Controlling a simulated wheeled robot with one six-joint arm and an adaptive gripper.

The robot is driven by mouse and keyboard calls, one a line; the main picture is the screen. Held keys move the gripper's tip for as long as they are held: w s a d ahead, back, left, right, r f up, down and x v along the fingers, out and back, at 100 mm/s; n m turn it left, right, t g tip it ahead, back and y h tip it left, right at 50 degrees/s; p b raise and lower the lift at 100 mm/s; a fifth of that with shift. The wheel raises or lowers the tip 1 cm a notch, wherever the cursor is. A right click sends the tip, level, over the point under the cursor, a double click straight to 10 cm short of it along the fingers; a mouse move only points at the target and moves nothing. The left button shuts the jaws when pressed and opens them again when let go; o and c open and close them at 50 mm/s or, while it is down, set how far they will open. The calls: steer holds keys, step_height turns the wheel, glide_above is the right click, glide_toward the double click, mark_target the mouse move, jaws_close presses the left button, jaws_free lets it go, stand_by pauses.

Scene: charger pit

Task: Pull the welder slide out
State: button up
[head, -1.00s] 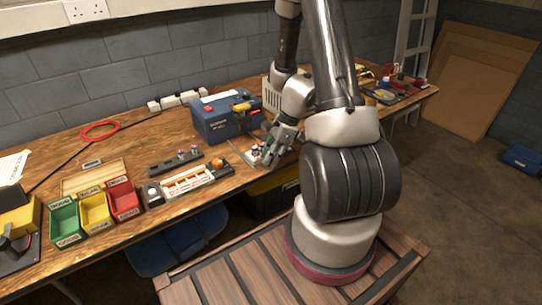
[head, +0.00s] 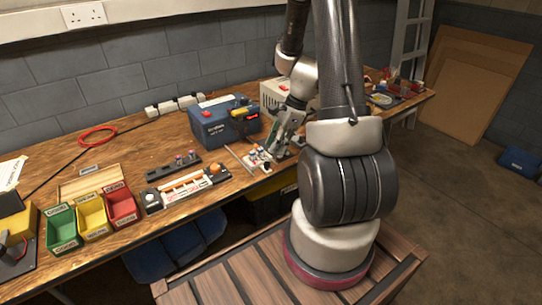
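A small pale fixture (head: 257,160) with knobs and a thin rail lies near the front edge of the bench, in front of the blue box. I cannot tell for sure whether it is the welder slide. My gripper (head: 272,152) points down at its right side, very close to it. The fingers are small and partly merge with the fixture, so I cannot tell whether they touch it or how far apart they are. A longer white and orange device (head: 186,188) with a round white knob and an orange knob lies further left, clear of my gripper.
A blue box (head: 225,119) stands just behind the fixture, with a beige unit (head: 272,98) beyond it. A dark strip with small knobs (head: 172,166) lies left. Green (head: 64,228), yellow (head: 93,213) and red (head: 122,205) bins stand at the front left. Bare wood shows around the red cable (head: 97,135).

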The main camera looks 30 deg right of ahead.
steer(key=v, duration=0.5)
stand_by(0.4)
steer(key=s+a+r+n+t+h, duration=0.1)
steer(key=s+a+r+n, duration=0.3)
steer(key=s+r+n, duration=0.4)
steer(key=s+a+r+n+t+h, duration=0.1)
steer(key=s+a+r+n+h, duration=0.2)
steer(key=s+r+n, duration=0.4)
step_height(320, 180, up, 7)
steer(key=n, duration=0.7)
steer(key=shift+s+a+t, duration=0.4)
